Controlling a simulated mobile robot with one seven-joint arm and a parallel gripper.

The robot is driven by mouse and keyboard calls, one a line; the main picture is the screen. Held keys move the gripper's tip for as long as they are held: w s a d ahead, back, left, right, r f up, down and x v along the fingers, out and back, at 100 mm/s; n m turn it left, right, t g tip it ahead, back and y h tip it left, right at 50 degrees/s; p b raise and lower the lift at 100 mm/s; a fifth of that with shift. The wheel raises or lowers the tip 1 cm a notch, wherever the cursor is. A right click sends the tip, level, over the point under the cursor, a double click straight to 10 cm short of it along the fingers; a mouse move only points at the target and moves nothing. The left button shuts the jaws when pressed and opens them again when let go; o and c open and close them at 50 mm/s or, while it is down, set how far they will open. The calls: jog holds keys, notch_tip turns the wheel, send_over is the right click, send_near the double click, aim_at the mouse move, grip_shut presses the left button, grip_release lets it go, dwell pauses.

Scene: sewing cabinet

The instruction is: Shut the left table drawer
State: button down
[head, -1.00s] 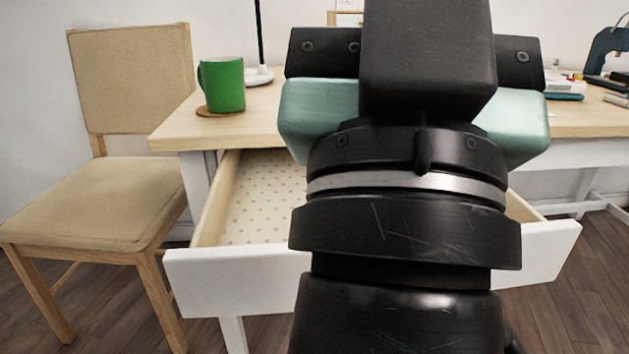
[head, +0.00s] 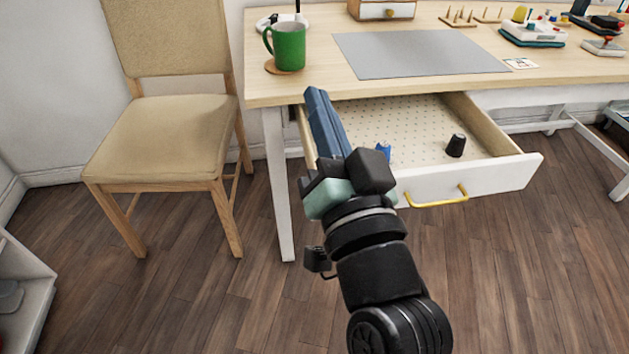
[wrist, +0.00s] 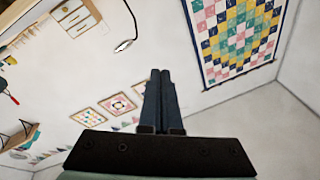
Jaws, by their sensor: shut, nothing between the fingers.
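The left table drawer (head: 478,184) stands pulled out under the wooden table (head: 430,82), with a white front and a yellow handle (head: 436,197). Its dotted floor shows, with a blue spool (head: 383,151) and a black spool (head: 456,145) inside. My gripper (head: 318,95) is shut and empty. In the head view it points up and overlaps the drawer's left side, hiding part of it; I cannot tell whether they touch. In the wrist view my closed fingers (wrist: 161,85) show against the wall, and no drawer is in that view.
A green mug (head: 289,46) stands on a coaster at the table's left edge. A grey mat (head: 415,54) and sewing items lie on the tabletop. A chair (head: 165,135) stands to the left. The wooden floor (head: 510,275) before the drawer is clear.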

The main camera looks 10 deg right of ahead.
jog(key=s+d+f+m+g+h+p, duration=0.1)
jog(key=s+d+f+m, duration=0.1)
jog(key=s+f+m, duration=0.35)
jog(key=s+d+f+m+g, duration=0.1)
jog(key=s+d+f+m, duration=0.15)
jog(key=f, duration=0.65)
jog(key=s+d+f+m+g+h+p, duration=0.1)
jog(key=s+d+f+m, duration=0.15)
jog(key=f+m, duration=0.4)
jog(key=w+a+f+n, duration=0.1)
jog(key=w, duration=1.3)
jog(key=shift+a+n, duration=0.1)
jog(key=shift+n, duration=0.15)
